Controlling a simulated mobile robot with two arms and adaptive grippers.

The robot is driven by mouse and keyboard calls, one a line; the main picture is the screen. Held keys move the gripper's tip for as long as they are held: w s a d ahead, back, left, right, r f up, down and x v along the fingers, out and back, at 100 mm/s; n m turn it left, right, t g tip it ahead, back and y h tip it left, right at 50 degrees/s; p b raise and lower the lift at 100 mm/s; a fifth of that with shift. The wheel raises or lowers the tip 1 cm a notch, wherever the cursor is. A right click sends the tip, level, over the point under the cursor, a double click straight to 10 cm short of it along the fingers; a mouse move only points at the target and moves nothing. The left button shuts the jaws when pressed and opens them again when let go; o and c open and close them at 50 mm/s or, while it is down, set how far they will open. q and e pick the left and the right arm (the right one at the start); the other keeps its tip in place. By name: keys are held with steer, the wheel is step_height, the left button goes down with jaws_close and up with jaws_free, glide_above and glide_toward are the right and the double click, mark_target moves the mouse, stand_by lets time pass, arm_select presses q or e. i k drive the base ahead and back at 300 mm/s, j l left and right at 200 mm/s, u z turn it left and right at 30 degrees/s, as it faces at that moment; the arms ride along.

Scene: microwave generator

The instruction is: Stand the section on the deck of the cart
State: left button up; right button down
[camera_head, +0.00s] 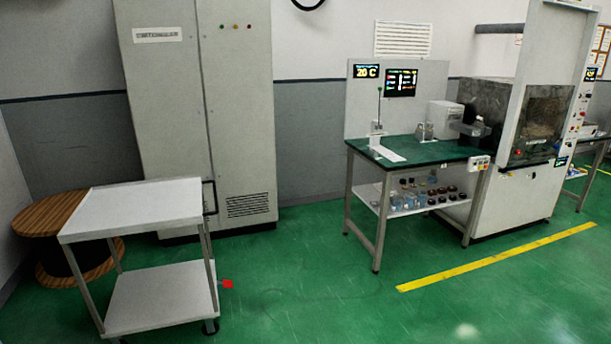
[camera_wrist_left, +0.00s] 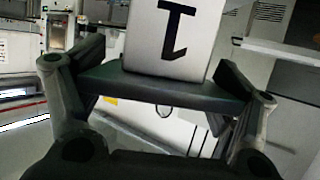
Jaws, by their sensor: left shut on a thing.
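The cart (camera_head: 204,262) stands at the left in the head view. Its pale upper deck (camera_head: 135,205) is bare, and so is its lower shelf (camera_head: 160,294). In the left wrist view my left gripper (camera_wrist_left: 157,80) is shut on the section (camera_wrist_left: 172,35), a pale grey block with a black figure like a 1 and a dark plate across it between the fingers. The block's far end runs out of the top of the frame. Neither gripper shows in the head view, and my right gripper is in no view.
A wooden cable drum (camera_head: 44,213) stands close at the cart's left. A tall grey cabinet (camera_head: 195,110) stands behind the cart. A green-topped bench (camera_head: 425,150) with a shelf of small parts stands at the right. Green floor (camera_head: 300,290) between cart and bench is clear.

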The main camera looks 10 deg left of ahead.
mark_target(146, 205)
steer(key=i+j+u, duration=0.3)
steer(key=i+j, duration=0.25)
steer(key=i+j+u, duration=0.25)
steer(key=i, duration=0.35)
steer(key=i+j, duration=0.3)
steer(key=i, duration=0.15)
steer(key=i+j, duration=0.25)
steer(key=i, duration=0.15)
steer(key=i+j, duration=0.3)
steer(key=i, duration=0.15)
steer(key=i+j, duration=0.25)
steer(key=i, duration=0.2)
steer(key=k+j+u, duration=0.05)
